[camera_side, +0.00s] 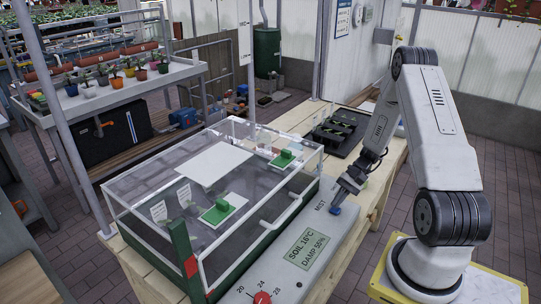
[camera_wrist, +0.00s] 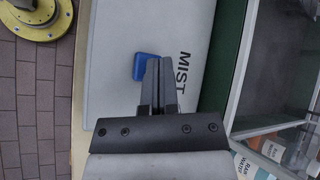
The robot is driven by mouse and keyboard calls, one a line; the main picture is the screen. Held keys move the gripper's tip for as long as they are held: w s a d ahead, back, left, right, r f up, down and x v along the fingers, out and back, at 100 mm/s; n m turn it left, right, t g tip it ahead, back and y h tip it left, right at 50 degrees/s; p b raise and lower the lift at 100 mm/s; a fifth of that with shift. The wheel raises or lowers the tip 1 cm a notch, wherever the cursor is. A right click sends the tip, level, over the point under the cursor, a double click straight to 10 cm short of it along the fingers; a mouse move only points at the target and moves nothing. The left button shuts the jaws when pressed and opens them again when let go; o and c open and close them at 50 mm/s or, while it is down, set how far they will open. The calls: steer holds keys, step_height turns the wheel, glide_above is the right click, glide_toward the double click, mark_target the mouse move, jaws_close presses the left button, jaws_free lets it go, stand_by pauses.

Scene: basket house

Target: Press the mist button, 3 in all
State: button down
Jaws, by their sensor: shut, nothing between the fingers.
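The blue mist button (camera_wrist: 143,66) sits on the pale grey control panel (camera_wrist: 110,85) beside the printed word MIST. It also shows as a small blue patch in the side view (camera_side: 335,211). My gripper (camera_side: 341,203) points down over the button. In the wrist view its fingers (camera_wrist: 161,64) are together and empty, with their tips at the button's right side and covering part of it. I cannot tell whether the tips touch the button or hover just above it.
A clear-lidded propagator box (camera_side: 215,175) with a green front stands left of the panel. The panel carries a display (camera_side: 307,249) reading SOIL 16°C, DAMP 55%, and a red dial (camera_side: 262,298). A black tray (camera_side: 335,135) lies behind on the wooden bench.

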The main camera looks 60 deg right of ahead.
steer(key=shift+f, duration=0.45)
stand_by(0.8)
steer(key=shift+r, duration=0.9)
steer(key=shift+r, duration=0.1)
steer(key=shift+r, duration=2.4)
steer(key=shift+r, duration=0.1)
stand_by(1.1)
step_height(320, 180, up, 4)
steer(key=shift+f, duration=0.2)
steer(key=shift+f, duration=0.1)
stand_by(0.4)
